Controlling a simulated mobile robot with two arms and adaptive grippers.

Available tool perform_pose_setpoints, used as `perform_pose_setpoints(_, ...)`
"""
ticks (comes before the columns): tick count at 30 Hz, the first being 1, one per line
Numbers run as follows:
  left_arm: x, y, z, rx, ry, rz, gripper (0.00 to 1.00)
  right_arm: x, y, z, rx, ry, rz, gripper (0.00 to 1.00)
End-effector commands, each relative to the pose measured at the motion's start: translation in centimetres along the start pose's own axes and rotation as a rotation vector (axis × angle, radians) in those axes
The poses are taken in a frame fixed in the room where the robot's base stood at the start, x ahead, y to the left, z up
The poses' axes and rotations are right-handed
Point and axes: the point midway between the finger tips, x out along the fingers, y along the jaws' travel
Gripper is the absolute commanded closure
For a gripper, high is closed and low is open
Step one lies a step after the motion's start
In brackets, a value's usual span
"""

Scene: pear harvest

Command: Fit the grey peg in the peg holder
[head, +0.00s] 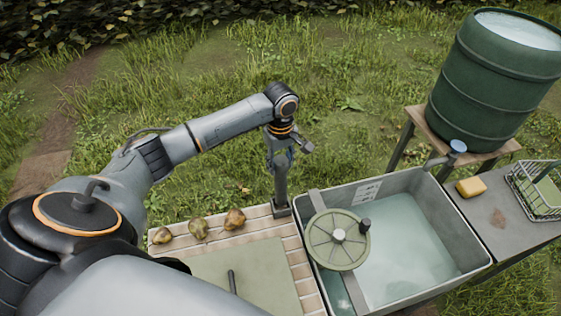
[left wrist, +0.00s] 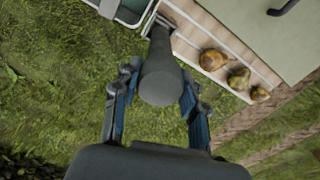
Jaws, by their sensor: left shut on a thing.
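The grey peg (head: 281,185) hangs upright below my left gripper (head: 280,152) in the head view. In the left wrist view the peg (left wrist: 160,78) sits between the two fingers of my left gripper (left wrist: 158,90), which is shut on it. The peg holder (head: 282,209) is a small dark grey piece at the edge of the slatted bench, beside the basin. It also shows in the left wrist view (left wrist: 157,22), partly behind the peg. The peg's lower end meets the holder in the picture; I cannot tell whether it is inside. My right gripper is not in view.
Several brown-green pears (head: 198,228) lie along the bench (head: 290,240) to the left. A grey water basin (head: 478,258) with a round green lid-like wheel (head: 337,240) stands to the right. A green barrel (head: 490,90), yellow sponge (head: 471,187) and wire basket (head: 535,190) are farther right.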

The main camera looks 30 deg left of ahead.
Motion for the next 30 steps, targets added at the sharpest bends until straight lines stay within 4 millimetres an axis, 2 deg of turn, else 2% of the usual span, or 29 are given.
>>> perform_pose_setpoints(8, 0.1, 0.1, 0.0, 0.000, 0.000, 0.002, 1.00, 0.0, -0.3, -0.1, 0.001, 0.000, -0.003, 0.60)
perform_pose_setpoints(30, 1.9, 0.1, 0.0, -0.001, 0.000, 0.002, 1.00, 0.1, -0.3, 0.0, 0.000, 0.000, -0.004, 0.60)
